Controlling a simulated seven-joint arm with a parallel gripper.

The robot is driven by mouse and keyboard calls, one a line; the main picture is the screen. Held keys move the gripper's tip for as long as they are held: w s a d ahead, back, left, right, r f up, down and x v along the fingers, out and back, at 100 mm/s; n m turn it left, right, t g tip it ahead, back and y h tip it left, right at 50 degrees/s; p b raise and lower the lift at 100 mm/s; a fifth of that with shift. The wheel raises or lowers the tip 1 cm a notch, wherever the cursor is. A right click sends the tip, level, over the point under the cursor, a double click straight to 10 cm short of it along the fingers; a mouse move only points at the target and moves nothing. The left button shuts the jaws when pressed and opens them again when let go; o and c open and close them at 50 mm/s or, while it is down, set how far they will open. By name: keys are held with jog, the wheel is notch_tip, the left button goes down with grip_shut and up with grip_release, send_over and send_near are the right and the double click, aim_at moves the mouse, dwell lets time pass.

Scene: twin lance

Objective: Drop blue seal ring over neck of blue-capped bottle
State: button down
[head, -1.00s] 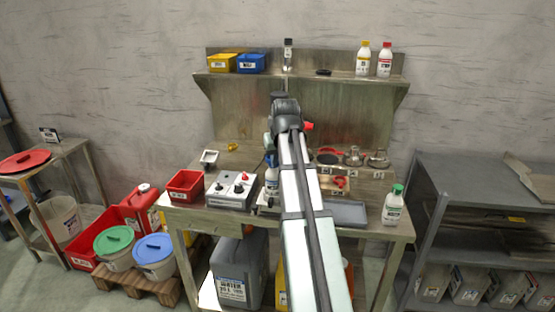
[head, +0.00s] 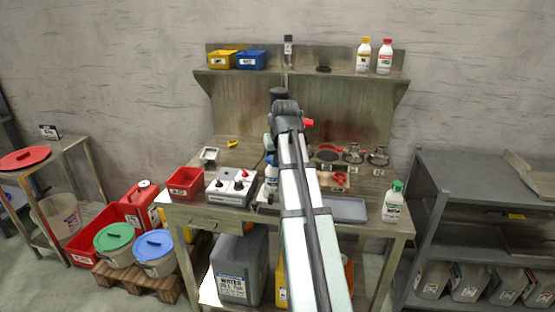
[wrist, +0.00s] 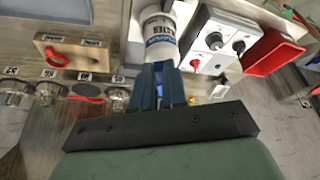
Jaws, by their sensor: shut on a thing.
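The white bottle with a blue-printed label (wrist: 160,36) stands beyond my fingertips in the wrist view. In the head view the bottle (head: 271,176) is partly hidden behind my arm, with a blue top showing. My gripper (wrist: 160,72) is shut, with its fingers close together in front of the bottle's neck end. Blue shows at the fingertips; the blue seal ring is mostly hidden there, and its outline is not clear. I cannot tell whether it is around the neck or apart from it. In the head view my arm hides the fingertips.
A grey control box with knobs (head: 231,187) and a red bin (head: 185,183) stand left of the bottle. A wooden board with a red ring (wrist: 75,54) is on the other side. A green-capped bottle (head: 393,203) stands at the bench's right end.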

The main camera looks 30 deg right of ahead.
jog(key=c, duration=1.1)
grip_release()
jog(key=shift+r, duration=0.1)
jog(key=v, duration=1.3)
jog(key=shift+r, duration=0.3)
jog(key=shift+a, duration=0.1)
